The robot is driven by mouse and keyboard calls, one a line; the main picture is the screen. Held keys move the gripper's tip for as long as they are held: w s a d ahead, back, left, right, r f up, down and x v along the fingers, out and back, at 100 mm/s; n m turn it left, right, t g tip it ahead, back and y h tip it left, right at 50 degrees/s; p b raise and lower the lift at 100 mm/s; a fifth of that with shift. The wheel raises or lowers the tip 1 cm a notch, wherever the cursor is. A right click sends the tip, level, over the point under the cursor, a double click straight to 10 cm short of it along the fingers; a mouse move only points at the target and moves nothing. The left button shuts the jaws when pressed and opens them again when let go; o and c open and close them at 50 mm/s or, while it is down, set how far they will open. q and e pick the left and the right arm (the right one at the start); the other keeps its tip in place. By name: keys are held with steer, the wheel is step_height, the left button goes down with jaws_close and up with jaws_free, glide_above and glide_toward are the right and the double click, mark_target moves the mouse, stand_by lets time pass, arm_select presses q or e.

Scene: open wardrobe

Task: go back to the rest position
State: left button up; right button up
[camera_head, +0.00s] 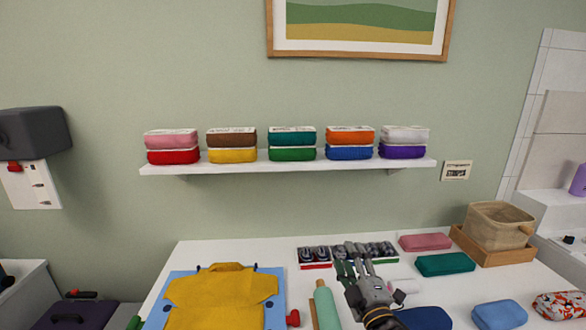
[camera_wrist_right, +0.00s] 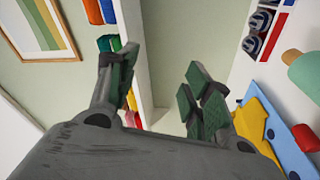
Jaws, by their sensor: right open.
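My right gripper (camera_head: 354,264) is over the right part of the white table in the head view. It is open, with its fingers pointing away toward the back wall. In the right wrist view its fingers (camera_wrist_right: 160,88) stand apart with nothing between them. Its forearm hides part of the table's front middle. My left gripper is in neither view.
A yellow garment (camera_head: 215,298) lies on a blue board (camera_head: 275,312). Beside my gripper are a teal roller (camera_head: 326,306) and a shoe rack (camera_head: 316,254). Folded bundles and a basket (camera_head: 497,226) lie right. A wall shelf (camera_head: 230,167) holds folded stacks.

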steer(key=s+d+f+m+g+h, duration=0.2)
steer(key=s+d+f+m+g, duration=0.25)
steer(key=f, duration=0.25)
steer(key=s+d+f+m+g+h, duration=0.3)
steer(key=f+m, duration=0.2)
steer(key=f, duration=0.3)
steer(key=s+f+m+g+y, duration=0.15)
steer(key=s+f+g, duration=0.3)
steer(key=s, duration=0.45)
steer(key=s+f+m+g, duration=0.35)
steer(key=s+f, duration=0.25)
steer(key=s, duration=0.3)
step_height(320, 180, down, 32)
steer(key=d+g, duration=0.2)
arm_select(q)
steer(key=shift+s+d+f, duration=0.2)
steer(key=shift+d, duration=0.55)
arm_select(e)
steer(key=s+d+f, duration=0.3)
steer(key=s+f, duration=0.7)
steer(key=s, duration=0.1)
steer(key=s+d+f, duration=0.3)
steer(key=s+f, duration=0.7)
steer(key=s, duration=0.1)
steer(key=shift+s+d+f+n, duration=0.25)
steer(key=shift+s+f+n, duration=0.05)
steer(key=shift+n, duration=0.15)
